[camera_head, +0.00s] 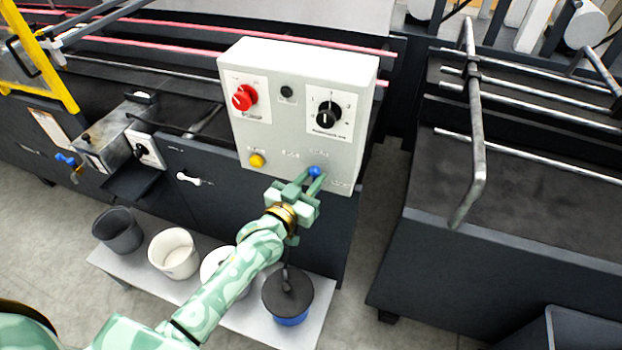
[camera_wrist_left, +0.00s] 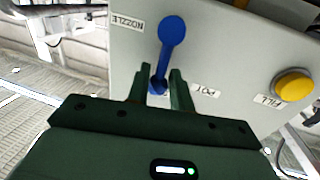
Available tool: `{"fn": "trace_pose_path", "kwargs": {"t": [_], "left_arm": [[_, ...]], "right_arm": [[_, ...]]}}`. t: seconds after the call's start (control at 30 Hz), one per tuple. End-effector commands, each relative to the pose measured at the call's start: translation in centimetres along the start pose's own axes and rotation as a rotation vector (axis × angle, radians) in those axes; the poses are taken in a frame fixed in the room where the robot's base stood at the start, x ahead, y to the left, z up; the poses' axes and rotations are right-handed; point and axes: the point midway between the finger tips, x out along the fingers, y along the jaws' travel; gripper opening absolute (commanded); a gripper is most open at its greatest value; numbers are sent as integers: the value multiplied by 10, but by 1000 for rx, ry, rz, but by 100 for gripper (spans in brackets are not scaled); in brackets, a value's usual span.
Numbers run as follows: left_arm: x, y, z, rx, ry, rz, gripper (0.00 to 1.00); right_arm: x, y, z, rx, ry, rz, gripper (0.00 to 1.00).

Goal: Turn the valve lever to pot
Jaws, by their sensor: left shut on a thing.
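The blue valve lever (camera_head: 314,171) sits low on the front of a pale grey control box (camera_head: 303,75). The fingers partly hide the lever's lower end. My right gripper is not in view.
The box also carries a red knob (camera_head: 244,97), a black dial (camera_head: 327,114) and a yellow FILL button (camera_head: 257,160). Several pots stand on a low shelf (camera_head: 125,272) below. A dark machine table (camera_head: 500,260) with metal bars stands at right.

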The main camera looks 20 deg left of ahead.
Motion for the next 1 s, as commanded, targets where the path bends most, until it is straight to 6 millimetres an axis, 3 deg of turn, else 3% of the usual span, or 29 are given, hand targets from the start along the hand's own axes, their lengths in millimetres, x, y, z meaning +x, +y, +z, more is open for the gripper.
{"fn": "trace_pose_path", "kwargs": {"t": [0.37,1.0], "left_arm": [[-1,-8,1,-149,30,1,0],[-6,-31,14,-645,129,-1,0]], "right_arm": [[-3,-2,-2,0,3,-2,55],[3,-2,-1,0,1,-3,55]]}}
